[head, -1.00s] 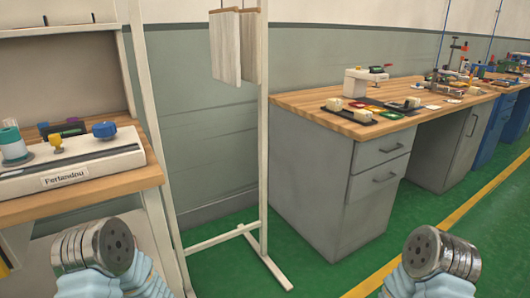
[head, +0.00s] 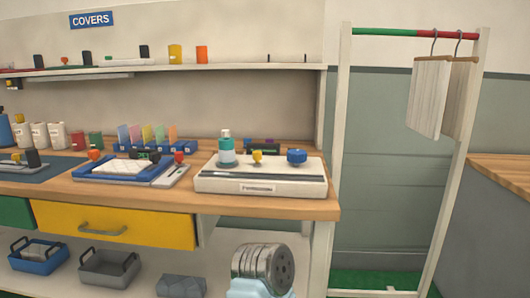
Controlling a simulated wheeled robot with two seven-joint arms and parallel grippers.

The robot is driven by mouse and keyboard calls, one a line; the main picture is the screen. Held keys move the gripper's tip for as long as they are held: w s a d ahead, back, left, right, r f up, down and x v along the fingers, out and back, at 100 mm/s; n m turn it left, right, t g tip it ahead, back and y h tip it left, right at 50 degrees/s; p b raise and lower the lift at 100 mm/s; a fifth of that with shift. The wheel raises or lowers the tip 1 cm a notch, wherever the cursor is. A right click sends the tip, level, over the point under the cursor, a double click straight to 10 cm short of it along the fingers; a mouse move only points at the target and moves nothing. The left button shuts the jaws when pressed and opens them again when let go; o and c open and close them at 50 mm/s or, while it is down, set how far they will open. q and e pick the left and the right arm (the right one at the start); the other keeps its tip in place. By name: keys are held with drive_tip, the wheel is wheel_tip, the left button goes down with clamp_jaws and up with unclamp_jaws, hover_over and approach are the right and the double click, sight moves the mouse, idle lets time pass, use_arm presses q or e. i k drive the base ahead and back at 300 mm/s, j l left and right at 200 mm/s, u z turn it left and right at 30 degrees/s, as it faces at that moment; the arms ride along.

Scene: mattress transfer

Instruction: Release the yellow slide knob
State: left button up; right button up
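The yellow slide knob (head: 257,156) sits upright on a white, labelled device (head: 262,182) on the wooden workbench. A teal and white bottle-like part (head: 227,149) stands to its left on the device, and a blue round knob (head: 297,156) stands to its right. Nothing of mine touches the yellow knob. No gripper fingers show.
A blue-rimmed tray (head: 85,178) lies on the bench (head: 300,207) left of the device. A shelf (head: 270,66) runs above. A rack (head: 337,150) with hanging boards (head: 430,95) stands right.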

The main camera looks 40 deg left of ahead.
sight(257, 155)
drive_tip(key=u, duration=1.3)
